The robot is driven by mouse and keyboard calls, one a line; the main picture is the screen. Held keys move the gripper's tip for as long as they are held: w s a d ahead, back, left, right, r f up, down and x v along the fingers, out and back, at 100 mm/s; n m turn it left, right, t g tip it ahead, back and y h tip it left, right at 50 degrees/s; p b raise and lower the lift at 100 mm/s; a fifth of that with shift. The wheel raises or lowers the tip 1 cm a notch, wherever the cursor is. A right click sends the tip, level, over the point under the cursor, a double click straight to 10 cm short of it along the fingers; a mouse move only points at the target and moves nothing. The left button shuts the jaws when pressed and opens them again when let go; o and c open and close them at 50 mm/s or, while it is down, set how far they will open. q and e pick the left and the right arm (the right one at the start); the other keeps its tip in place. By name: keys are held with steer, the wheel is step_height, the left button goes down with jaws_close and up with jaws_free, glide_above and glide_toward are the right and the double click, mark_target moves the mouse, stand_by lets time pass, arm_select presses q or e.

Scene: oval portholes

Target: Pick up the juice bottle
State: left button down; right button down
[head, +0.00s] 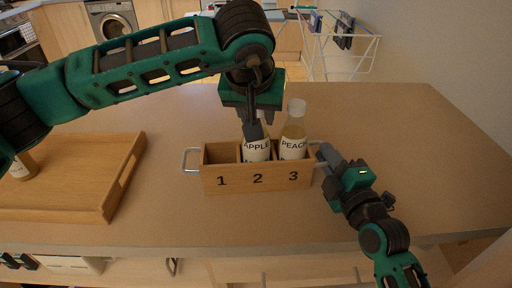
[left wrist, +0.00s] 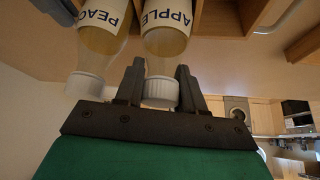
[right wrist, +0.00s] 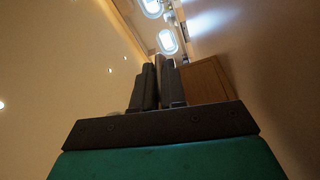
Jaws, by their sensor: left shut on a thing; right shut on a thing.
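A wooden crate (head: 225,180) with compartments numbered 1, 2 and 3 stands on the counter. The APPLE bottle (head: 256,151) is upright in compartment 2 and the PEACH bottle (head: 293,133) in compartment 3. Compartment 1 looks empty. My left gripper (head: 254,125) comes from above and is shut on the APPLE bottle at its neck; the left wrist view shows the fingers on both sides of the white cap (left wrist: 161,92). The PEACH bottle is beside it there (left wrist: 100,45). My right gripper (head: 325,153) is shut on the crate's right handle (head: 317,143), largely hidden by the fingers.
A wooden tray (head: 100,212) lies at the left with another labelled bottle (head: 22,168) in it, partly hidden by my left arm. The crate's left handle (head: 187,160) is free. The counter (head: 430,150) is clear at the right. A drying rack (head: 345,45) stands behind.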

arm_select(q)
steer(key=shift+r, duration=0.15)
step_height(320, 180, up, 18)
stand_by(0.4)
arm_select(e)
steer(key=c, duration=1.1)
jaws_free()
